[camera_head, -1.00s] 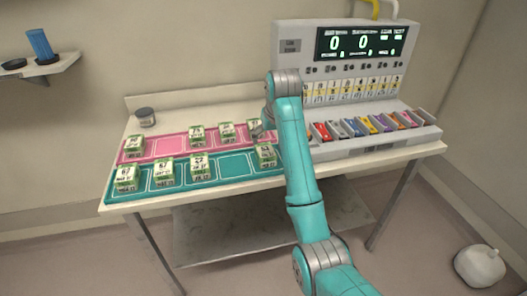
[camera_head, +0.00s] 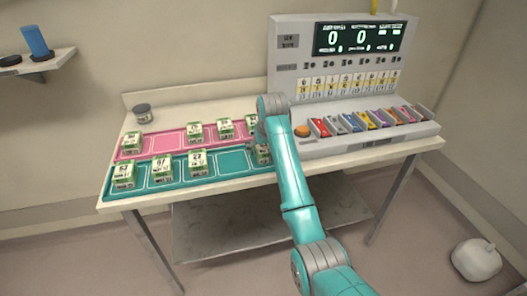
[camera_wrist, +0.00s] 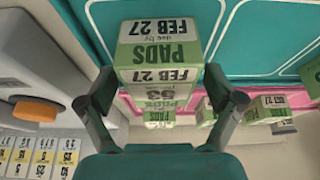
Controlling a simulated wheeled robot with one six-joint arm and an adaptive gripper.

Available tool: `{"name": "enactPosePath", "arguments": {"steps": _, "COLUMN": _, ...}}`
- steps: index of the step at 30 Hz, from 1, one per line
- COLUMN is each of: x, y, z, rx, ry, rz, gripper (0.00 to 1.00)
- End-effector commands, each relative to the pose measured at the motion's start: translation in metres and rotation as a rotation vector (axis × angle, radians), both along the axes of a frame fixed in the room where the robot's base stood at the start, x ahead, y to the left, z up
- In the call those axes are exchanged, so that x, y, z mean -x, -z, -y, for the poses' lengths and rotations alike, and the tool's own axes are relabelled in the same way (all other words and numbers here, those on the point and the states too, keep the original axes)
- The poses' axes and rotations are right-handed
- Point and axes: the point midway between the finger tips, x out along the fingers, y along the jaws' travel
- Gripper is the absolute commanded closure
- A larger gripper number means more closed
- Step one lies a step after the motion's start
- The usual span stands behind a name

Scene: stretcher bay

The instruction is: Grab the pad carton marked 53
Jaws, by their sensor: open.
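The pad carton marked 53 (camera_wrist: 160,75) is white and green and shows large in the wrist view, its lettering upside down. It reads PADS and FEB 27. In the head view, a carton (camera_head: 262,156) at the right end of the teal tray (camera_head: 231,161) is partly hidden by my arm. My gripper (camera_wrist: 163,92) is open, with one finger on each side of the carton marked 53 in the wrist view. I cannot tell whether either finger touches it.
Several other cartons stand left in the teal tray and in the pink tray (camera_head: 167,142) behind. A grey console (camera_head: 365,141) with an orange button (camera_head: 302,131) and coloured bins is close on the right. A dark jar (camera_head: 142,113) stands at the back left.

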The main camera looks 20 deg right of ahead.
Motion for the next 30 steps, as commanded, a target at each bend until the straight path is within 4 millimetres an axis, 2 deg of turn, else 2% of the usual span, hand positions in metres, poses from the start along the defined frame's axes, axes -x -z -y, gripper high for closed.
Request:
{"name": "enactPosePath", "arguments": {"steps": 8, "x": -0.001, "y": 0.003, "z": 0.0, "rx": 0.0, "ry": 0.0, "rz": 0.001, "gripper": 0.08}}
{"name": "enactPosePath", "arguments": {"steps": 15, "x": -0.001, "y": 0.002, "z": 0.0, "rx": 0.0, "ry": 0.0, "rz": 0.001, "gripper": 0.68}}
{"name": "enactPosePath", "arguments": {"steps": 17, "x": -0.001, "y": 0.002, "z": 0.0, "rx": 0.0, "ry": 0.0, "rz": 0.001, "gripper": 0.81}}
{"name": "enactPosePath", "arguments": {"steps": 25, "x": -0.001, "y": 0.0, "z": 0.0, "rx": 0.0, "ry": 0.0, "rz": 0.002, "gripper": 0.81}}
{"name": "enactPosePath", "arguments": {"steps": 30, "x": -0.002, "y": -0.019, "z": 0.0, "rx": 0.0, "ry": 0.0, "rz": 0.005, "gripper": 0.81}}
